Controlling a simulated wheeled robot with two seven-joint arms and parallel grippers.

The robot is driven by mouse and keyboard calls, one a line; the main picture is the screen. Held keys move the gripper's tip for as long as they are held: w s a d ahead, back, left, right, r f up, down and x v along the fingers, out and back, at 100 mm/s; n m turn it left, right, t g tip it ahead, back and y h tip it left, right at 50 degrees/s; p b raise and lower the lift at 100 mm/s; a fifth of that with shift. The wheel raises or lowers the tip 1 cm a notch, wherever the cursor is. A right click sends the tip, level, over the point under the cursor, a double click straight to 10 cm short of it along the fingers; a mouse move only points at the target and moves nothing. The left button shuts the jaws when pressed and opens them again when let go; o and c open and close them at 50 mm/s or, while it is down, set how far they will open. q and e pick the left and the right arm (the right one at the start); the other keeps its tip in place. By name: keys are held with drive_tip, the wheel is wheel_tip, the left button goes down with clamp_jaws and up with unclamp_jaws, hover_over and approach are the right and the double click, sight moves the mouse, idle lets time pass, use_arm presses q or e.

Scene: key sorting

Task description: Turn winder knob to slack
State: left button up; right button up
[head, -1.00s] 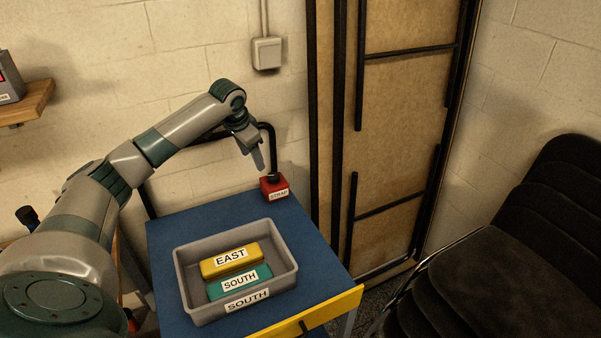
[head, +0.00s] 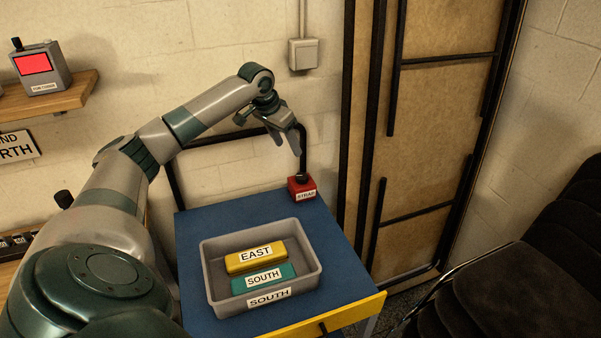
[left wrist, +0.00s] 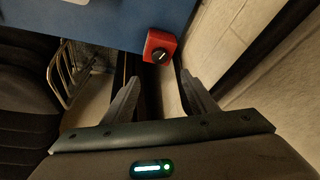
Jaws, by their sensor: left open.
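The winder is a small red box labelled STRAP (head: 302,190) at the back right corner of the blue table. Its black knob (head: 302,179) is on top. In the left wrist view the red box (left wrist: 152,38) and the black knob (left wrist: 160,56), with a pale mark, lie just beyond the fingertips. My left gripper (head: 293,148) is open and empty, above and slightly left of the knob, apart from it. Its spread fingers also show in the left wrist view (left wrist: 160,80). My right gripper is not in view.
A grey tray labelled SOUTH (head: 212,280) holds a yellow EAST block (head: 255,257) and a teal SOUTH block (head: 264,279). A black bent rail (head: 303,150) rises behind the red box. Black chairs (head: 530,270) stand at right. A shelf (head: 60,98) at left carries a red-screen device (head: 37,65).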

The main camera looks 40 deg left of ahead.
sight(302, 176)
use_arm(q)
drive_tip(key=p+x, duration=0.2)
drive_tip(key=x, duration=1.2)
drive_tip(key=shift+s, duration=0.1)
drive_tip(key=shift+w+f, duration=0.25)
drive_tip(key=shift+f, duration=0.55)
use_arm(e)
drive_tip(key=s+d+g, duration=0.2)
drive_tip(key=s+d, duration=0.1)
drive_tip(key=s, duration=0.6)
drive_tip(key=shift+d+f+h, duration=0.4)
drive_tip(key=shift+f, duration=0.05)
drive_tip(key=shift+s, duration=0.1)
use_arm(q)
drive_tip(key=shift+c, duration=0.7)
drive_tip(key=c, duration=0.9)
drive_tip(key=shift+c, duration=0.2)
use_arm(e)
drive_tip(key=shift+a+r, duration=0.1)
